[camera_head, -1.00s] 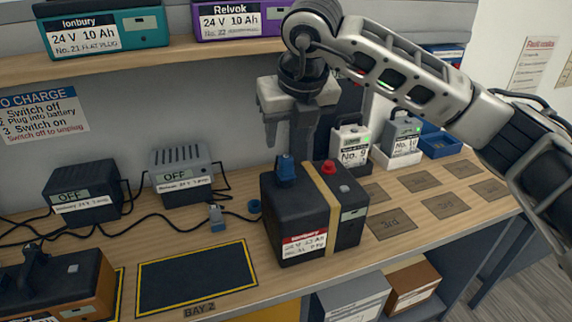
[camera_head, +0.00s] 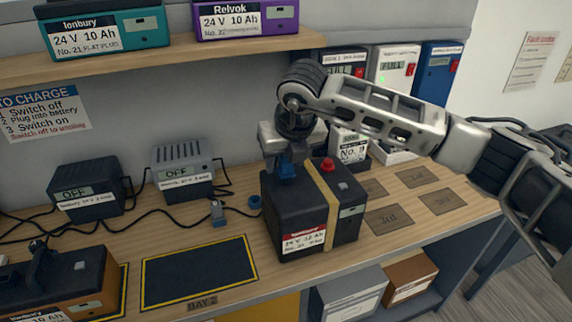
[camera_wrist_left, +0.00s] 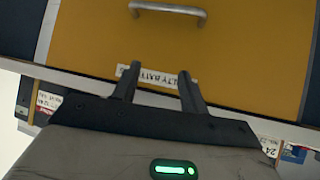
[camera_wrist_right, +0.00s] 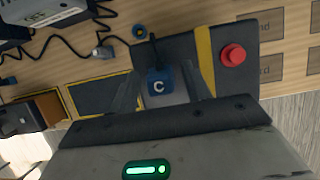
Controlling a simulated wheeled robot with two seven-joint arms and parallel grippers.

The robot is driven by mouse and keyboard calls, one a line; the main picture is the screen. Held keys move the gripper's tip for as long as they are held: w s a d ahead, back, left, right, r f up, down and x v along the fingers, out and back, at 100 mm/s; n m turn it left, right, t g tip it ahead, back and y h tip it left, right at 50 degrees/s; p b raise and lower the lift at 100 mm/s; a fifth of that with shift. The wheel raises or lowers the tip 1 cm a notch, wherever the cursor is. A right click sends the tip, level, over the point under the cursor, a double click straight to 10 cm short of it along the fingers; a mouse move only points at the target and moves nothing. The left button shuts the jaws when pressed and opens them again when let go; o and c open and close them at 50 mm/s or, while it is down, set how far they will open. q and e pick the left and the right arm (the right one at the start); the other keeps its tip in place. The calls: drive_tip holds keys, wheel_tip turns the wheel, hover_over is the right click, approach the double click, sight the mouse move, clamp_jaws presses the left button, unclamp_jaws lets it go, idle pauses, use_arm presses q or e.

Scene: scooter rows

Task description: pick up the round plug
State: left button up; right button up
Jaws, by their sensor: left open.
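My left gripper (camera_wrist_left: 158,78) is open and empty, facing a yellow drawer front.
Two chargers (camera_head: 85,187) (camera_head: 181,167) stand at the back left with loose cables. A black bay mat (camera_head: 198,272) is bare. An orange-black battery (camera_head: 60,285) sits at front left. A shelf (camera_head: 180,55) overhangs the bench.

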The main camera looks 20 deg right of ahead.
drive_tip(key=c, duration=0.8)
drive_tip(key=shift+c, duration=0.2)
drive_tip(key=shift+r, duration=0.15)
